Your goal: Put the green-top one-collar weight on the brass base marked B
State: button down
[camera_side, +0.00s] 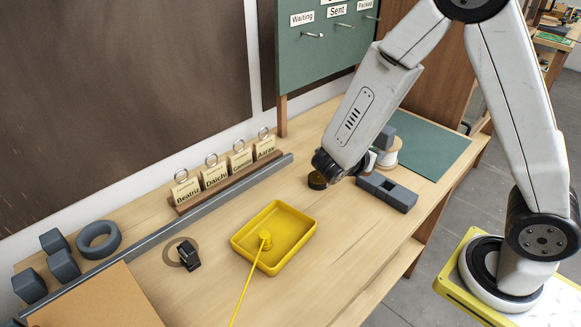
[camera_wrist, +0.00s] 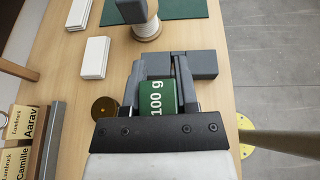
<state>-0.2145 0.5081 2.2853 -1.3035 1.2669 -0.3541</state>
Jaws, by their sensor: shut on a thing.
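In the wrist view a green-topped weight (camera_wrist: 158,98) marked "100 g" sits between the jaws of my gripper (camera_wrist: 159,86), which is shut on it. Its lower part and any collar are hidden. A round brass-coloured base (camera_wrist: 104,107) stands on the table just left of the jaws, apart from them; I cannot read a letter on it. In the side view a small dark round piece with a brass tint (camera_side: 317,181) stands below my wrist. The fingers and the held weight are hidden there.
A grey block with a square recess (camera_side: 387,192) lies close to my gripper. A white spool (camera_side: 387,154) stands behind. A yellow tray (camera_side: 273,237) with a cord, a card rack (camera_side: 226,177) and a black clip-like piece (camera_side: 188,255) lie to the left. Bare wood separates them.

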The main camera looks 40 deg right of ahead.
jog(key=shift+w+a+r+m+g, duration=0.2)
jog(key=shift+a+r+g, duration=0.1)
jog(key=shift+r, duration=0.3)
jog(key=shift+w+a+r+m+g, duration=0.1)
jog(key=shift+a+r+m+g, duration=0.15)
jog(key=shift+r, duration=0.35)
send_over(318, 180)
jog(key=s+d, duration=0.2)
jog(key=s, duration=0.2)
notch_tip(318, 180, down, 5)
jog(key=shift+w+d+f, duration=0.25)
jog(key=shift+w+f, duration=0.85)
jog(key=shift+w+d+f, duration=0.25)
jog(key=shift+w+f, duration=0.8)
jog(key=shift+f, duration=0.05)
jog(key=shift+f, duration=0.1)
jog(key=shift+w+f, duration=0.25)
jog(key=shift+f, duration=1.5)
jog(key=shift+f, duration=0.15)
jog(key=shift+c, duration=1.8)
grip_release()
